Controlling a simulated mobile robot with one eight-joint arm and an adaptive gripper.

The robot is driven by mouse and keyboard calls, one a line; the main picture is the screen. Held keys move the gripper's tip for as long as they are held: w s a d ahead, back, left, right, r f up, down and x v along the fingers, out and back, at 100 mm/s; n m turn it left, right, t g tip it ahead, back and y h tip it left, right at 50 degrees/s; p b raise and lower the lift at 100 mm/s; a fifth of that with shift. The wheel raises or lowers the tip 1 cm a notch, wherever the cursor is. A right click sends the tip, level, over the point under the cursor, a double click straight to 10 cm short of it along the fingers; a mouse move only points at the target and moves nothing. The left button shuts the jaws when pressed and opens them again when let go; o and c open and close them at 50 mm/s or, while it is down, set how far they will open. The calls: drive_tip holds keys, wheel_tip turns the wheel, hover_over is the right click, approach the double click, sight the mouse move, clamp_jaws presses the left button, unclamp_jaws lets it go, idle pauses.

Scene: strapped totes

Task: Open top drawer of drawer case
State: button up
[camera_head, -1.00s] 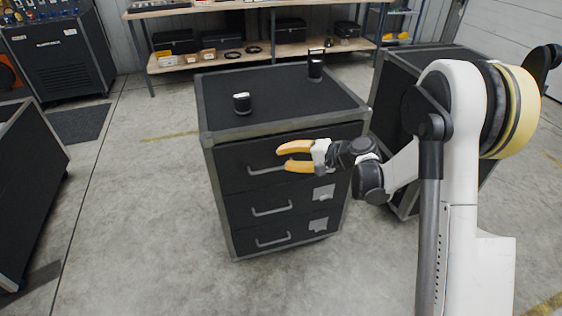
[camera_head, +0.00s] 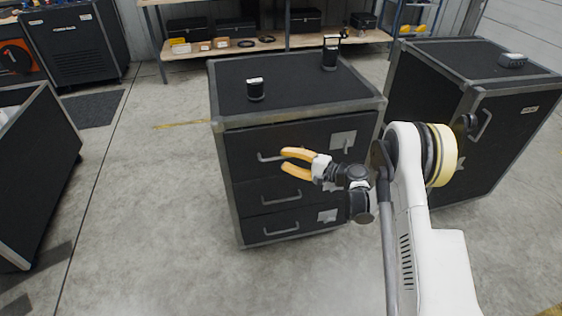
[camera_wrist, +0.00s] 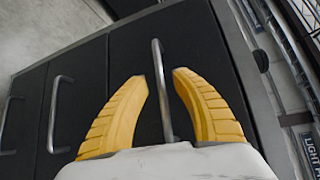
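The drawer case (camera_head: 290,74) is black with grey metal edges and stands in the middle of the head view. Its top drawer (camera_head: 243,145) looks shut, with a grey bar handle (camera_head: 268,158); two more handled drawers lie below. My gripper (camera_head: 284,160), with yellow fingers, is open in front of the top drawer at handle height. In the wrist view my gripper (camera_wrist: 161,76) has the handle (camera_wrist: 160,95) between its spread fingers, apart from both. Whether the fingertips reach past the bar in depth is hard to tell.
A small black item (camera_head: 255,91) and a taller handled one (camera_head: 331,55) stand on the case top. A second black case (camera_head: 478,62) stands close on the right. A shelf (camera_head: 230,48) is behind.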

drive_tip(key=shift+x, duration=1.2)
drive_tip(key=shift+r, duration=0.1)
clamp_jaws()
